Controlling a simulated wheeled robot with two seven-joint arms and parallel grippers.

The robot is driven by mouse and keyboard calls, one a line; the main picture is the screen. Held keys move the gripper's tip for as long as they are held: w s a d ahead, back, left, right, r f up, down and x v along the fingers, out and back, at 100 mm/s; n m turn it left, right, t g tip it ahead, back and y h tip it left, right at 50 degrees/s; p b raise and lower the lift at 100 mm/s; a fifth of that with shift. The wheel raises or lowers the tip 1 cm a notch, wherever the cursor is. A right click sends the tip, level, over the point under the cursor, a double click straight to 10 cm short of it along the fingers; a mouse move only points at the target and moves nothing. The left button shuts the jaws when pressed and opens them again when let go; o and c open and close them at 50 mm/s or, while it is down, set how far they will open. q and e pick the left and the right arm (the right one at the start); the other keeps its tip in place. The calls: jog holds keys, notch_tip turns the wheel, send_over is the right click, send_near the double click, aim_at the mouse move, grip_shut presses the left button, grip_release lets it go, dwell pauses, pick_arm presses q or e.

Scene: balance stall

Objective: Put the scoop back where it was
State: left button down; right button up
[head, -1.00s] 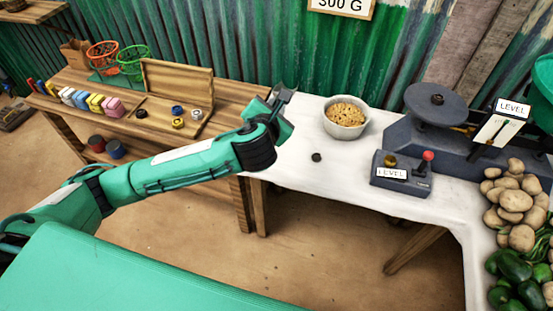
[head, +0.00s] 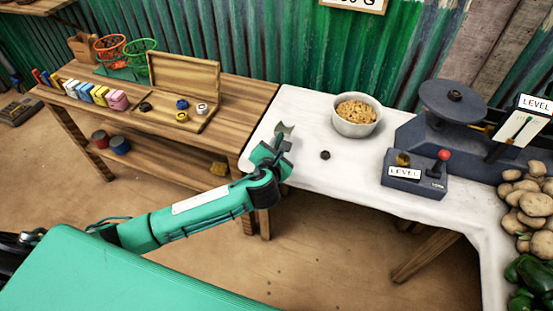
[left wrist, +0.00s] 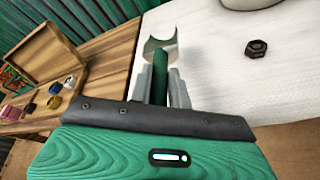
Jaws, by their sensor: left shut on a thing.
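My left gripper (head: 275,150) is over the left end of the white-topped table. In the left wrist view its fingers (left wrist: 161,85) are shut on the green handle of the scoop (left wrist: 160,48). The scoop's grey metal head points away from the gripper, and it also shows in the head view (head: 284,131). The scoop looks held above the white cloth, close to the seam with the wooden bench. My right gripper is not in view.
A bowl of brown pieces (head: 357,114), a dark nut (head: 325,155), a lever box (head: 414,176) and a scale (head: 453,100) stand on the white table (head: 300,118). The wooden bench (head: 235,100) at left holds an open box (head: 183,85), baskets and coloured blocks. Potatoes lie at right.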

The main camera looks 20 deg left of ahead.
pick_arm(q)
notch_tip(320, 180, down, 5)
jog(key=shift+r+b, duration=0.1)
jog(key=shift+b, duration=0.25)
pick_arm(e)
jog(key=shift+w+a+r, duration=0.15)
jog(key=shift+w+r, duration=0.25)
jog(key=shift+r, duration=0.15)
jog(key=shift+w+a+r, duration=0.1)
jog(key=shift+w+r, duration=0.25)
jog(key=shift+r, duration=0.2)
pick_arm(q)
jog(key=c, duration=1.8)
grip_release()
jog(key=shift+f, duration=0.2)
jog(key=o, duration=0.5)
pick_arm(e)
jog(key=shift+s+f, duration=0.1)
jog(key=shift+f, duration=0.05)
pick_arm(q)
jog(key=shift+r, duration=0.1)
